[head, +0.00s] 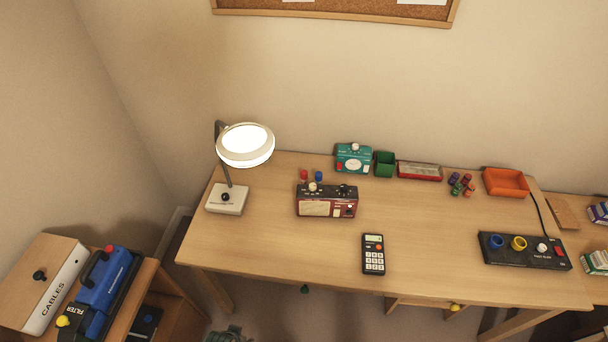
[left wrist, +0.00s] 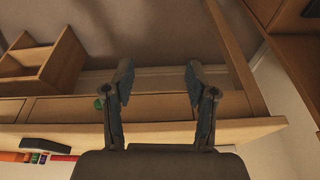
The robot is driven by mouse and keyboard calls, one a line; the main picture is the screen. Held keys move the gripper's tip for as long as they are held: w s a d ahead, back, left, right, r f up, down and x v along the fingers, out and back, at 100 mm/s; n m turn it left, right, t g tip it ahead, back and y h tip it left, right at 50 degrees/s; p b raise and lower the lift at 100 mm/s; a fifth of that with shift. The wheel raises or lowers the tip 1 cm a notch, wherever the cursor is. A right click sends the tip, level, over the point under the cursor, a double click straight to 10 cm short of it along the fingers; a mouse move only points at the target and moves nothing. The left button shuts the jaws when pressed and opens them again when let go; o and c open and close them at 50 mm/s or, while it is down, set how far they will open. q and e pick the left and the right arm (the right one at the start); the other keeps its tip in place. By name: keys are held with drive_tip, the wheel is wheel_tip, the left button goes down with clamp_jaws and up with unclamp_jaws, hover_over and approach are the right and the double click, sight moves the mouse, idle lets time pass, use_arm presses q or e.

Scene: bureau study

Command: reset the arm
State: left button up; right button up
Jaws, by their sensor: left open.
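My left gripper (left wrist: 158,75) shows in the left wrist view with its two dark fingers spread apart and nothing between them. Behind the fingers is the wooden front of the desk, with a green knob (left wrist: 98,104) beside the left finger. In the head view, a dark piece at the bottom edge (head: 230,333), in front of the desk and below its top, looks like part of my left arm or gripper; its fingers cannot be made out there. My right gripper is in neither view.
The desk (head: 240,250) holds a lit magnifier lamp (head: 245,146), a red radio (head: 327,201), a multimeter-like device (head: 373,254), an orange tray (head: 506,183) and a black panel (head: 523,250). A low cabinet at left carries a blue case (head: 108,281) and a cables box (head: 45,282).

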use_arm(q)
drive_tip(key=s+f+g, duration=0.1)
drive_tip(key=s+f, duration=0.2)
drive_tip(key=f, duration=0.7)
drive_tip(key=s+a+f, duration=0.1)
drive_tip(key=s+f, duration=0.2)
drive_tip(key=f, duration=0.7)
drive_tip(key=s+f+g, duration=0.1)
drive_tip(key=s+f, duration=0.2)
drive_tip(key=f, duration=0.7)
drive_tip(key=s+a+f, duration=0.2)
drive_tip(key=s+f, duration=0.4)
drive_tip(key=s, duration=0.5)
drive_tip(key=shift+f, duration=0.15)
drive_tip(key=shift+c, duration=0.2)
